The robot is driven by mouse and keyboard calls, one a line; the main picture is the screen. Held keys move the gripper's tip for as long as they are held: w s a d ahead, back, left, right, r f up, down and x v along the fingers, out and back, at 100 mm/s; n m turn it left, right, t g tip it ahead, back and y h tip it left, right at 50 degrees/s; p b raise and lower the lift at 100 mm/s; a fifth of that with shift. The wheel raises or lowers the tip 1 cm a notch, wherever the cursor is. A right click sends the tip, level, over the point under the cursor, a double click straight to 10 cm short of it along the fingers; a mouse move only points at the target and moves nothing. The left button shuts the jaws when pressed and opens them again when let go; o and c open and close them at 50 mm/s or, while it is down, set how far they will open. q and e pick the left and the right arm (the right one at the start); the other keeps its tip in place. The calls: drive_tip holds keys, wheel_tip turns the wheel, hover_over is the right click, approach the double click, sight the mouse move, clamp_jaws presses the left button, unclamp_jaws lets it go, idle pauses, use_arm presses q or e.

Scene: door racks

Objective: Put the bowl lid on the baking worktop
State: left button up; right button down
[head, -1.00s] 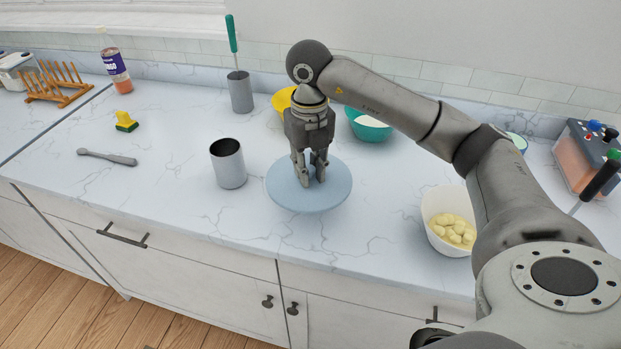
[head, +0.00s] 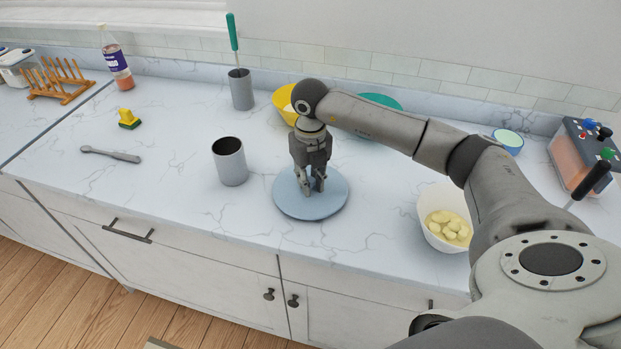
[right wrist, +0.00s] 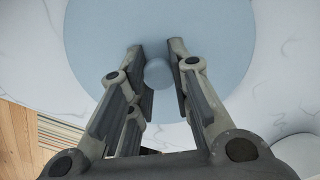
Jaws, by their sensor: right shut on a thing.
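The bowl lid is a round, flat, light-blue disc (head: 331,205) with a small round knob. It lies flat at the marble worktop (head: 180,195), near its front edge; I cannot tell whether it touches the surface or is just above it. My right gripper (head: 312,188) points down over the middle of the lid, shut on its knob. In the right wrist view the knob (right wrist: 158,73) sits between the fingers, and the lid (right wrist: 220,30) fills the upper middle. My left gripper is not in view.
A grey metal cup (head: 230,165) stands just left of the lid. A white bowl of pale yellow pieces (head: 432,232) is at the right. A yellow bowl (head: 285,101) and a teal bowl (head: 385,101) stand behind my arm. The worktop left of the cup has free room.

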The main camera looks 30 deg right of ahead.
sight(310, 181)
drive_tip(key=c, duration=1.3)
unclamp_jaws()
drive_tip(key=shift+f, duration=0.1)
drive_tip(key=shift+r, duration=0.45)
wheel_tip(310, 181, up, 12)
drive_tip(key=b, duration=0.2)
drive_tip(key=shift+f+b, duration=0.25)
drive_tip(key=shift+b, duration=0.1)
